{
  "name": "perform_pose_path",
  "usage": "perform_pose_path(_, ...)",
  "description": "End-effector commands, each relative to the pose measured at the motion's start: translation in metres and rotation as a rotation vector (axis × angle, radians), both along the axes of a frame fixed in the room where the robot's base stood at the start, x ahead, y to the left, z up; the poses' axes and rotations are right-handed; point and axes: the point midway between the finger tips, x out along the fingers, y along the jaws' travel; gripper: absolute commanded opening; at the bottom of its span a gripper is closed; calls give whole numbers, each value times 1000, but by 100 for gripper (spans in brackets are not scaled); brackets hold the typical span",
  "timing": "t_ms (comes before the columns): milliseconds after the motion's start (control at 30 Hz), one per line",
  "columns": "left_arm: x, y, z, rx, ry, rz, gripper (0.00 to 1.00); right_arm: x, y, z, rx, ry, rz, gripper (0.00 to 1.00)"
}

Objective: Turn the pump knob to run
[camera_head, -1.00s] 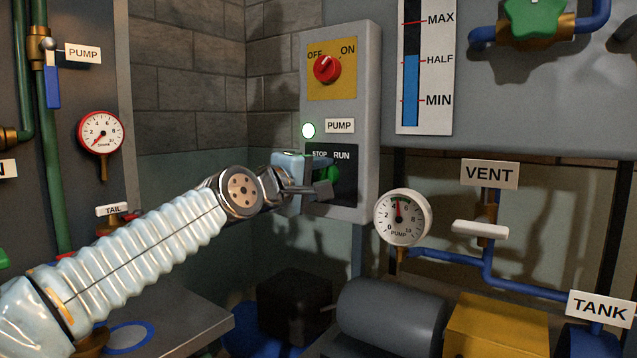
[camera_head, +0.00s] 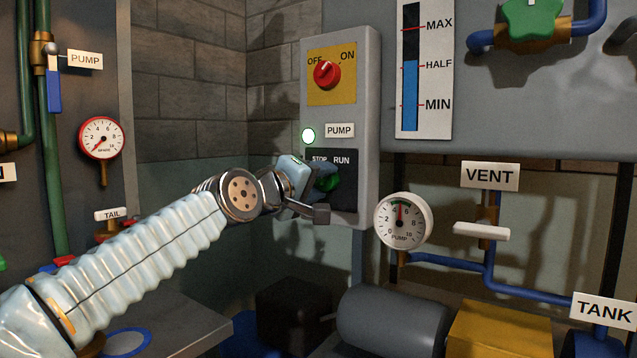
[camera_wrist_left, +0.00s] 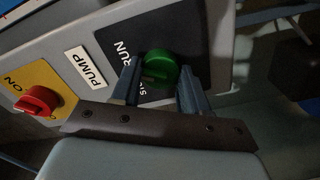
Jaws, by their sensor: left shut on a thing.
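The green pump knob (camera_head: 327,183) sits on the black STOP/RUN plate (camera_head: 345,200) of the grey control box. My left gripper (camera_head: 316,190) reaches it from the left and partly hides it in the head view. In the left wrist view the knob (camera_wrist_left: 160,68) lies between the two fingers of my left gripper (camera_wrist_left: 158,84), which are shut on it. The knob's pointer direction is hard to tell. My right gripper is in neither view.
A pump gauge (camera_head: 403,220) and the VENT handle (camera_head: 482,231) stand to the right. A level gauge (camera_head: 411,75) reads near HALF.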

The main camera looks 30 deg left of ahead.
Motion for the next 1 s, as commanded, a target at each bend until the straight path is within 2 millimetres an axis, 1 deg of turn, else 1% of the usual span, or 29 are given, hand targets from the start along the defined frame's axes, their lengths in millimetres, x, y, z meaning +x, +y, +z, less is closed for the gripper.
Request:
perform_pose_path(33,1,-1,-4,2,9,-3,14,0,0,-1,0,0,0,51)
perform_pose_path(133,1,-1,-4,2,10,-4,14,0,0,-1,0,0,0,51)
perform_pose_path(167,1,-1,-4,2,9,-3,49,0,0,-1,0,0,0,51)
perform_pose_path(300,1,-1,-3,1,7,-2,69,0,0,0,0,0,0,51)
perform_pose_path(567,0,0,-1,0,3,-1,69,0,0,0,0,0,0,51)
perform_pose_path(667,-6,1,-1,0,1,0,69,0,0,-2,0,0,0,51)
perform_pose_path(767,-21,2,-1,0,-2,1,69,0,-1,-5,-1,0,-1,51)
perform_pose_path(867,-44,4,-1,0,-2,1,69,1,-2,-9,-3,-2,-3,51)
perform_pose_path(1000,-79,7,-2,0,0,1,69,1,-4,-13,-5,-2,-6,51)
